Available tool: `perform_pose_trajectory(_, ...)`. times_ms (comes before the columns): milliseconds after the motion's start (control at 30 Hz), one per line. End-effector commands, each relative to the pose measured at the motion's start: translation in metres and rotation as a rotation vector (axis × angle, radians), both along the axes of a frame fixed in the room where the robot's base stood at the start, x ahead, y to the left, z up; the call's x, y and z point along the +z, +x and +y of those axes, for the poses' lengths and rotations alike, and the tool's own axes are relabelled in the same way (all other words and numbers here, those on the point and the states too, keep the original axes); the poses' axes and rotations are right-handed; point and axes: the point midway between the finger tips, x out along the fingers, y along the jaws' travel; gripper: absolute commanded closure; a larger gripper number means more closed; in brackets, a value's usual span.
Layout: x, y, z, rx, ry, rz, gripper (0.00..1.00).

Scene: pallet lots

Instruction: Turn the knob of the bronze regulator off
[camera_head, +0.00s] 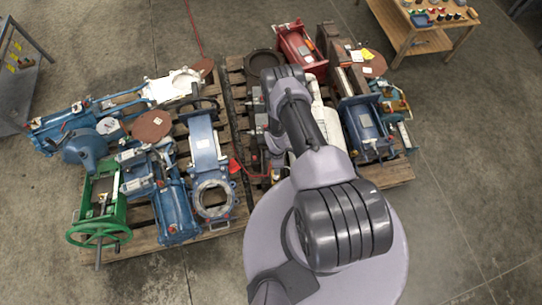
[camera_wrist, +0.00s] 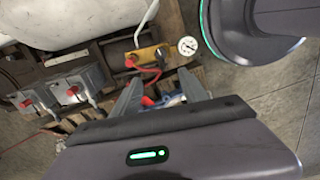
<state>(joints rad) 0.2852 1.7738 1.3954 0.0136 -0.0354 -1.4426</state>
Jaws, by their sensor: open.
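The bronze regulator (camera_wrist: 148,57) is in the upper middle of the wrist view, a small yellow-brown block with a round white gauge (camera_wrist: 188,46) at its right. A red knob (camera_wrist: 130,62) shows at its left end. My gripper (camera_wrist: 160,88) is open, its two grey fingers pointing towards the regulator, with a gap between them. The fingertips appear apart from the knob, which lies above and left of them in the picture. I see nothing held. In the head view my arm hides most of this spot.
Grey units (camera_wrist: 78,88) with red knobs stand left of the regulator, below a white tank (camera_wrist: 70,18). Red and blue parts lie behind the fingers. Wooden pallets (camera_head: 245,215) carry blue valves (camera_head: 209,160) and a green handwheel unit (camera_head: 100,215). Floor at right is clear.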

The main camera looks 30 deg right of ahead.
Motion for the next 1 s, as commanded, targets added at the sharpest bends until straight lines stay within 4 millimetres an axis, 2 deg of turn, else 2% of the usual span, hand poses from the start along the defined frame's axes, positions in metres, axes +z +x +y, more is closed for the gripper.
perform_pose_trajectory(133, -0.035, -0.002, 0.001, 0.001, 0.0, 0.003, 0.48)
perform_pose_trajectory(300, -0.093, -0.001, 0.0, 0.0, 0.0, 0.002, 0.48)
perform_pose_trajectory(500, -0.144, -0.001, 0.0, -0.001, 0.0, 0.003, 0.48)
perform_pose_trajectory(700, -0.169, -0.001, 0.001, -0.001, 0.0, 0.003, 0.48)
perform_pose_trajectory(1000, -0.173, -0.001, 0.001, -0.001, 0.0, 0.003, 0.48)
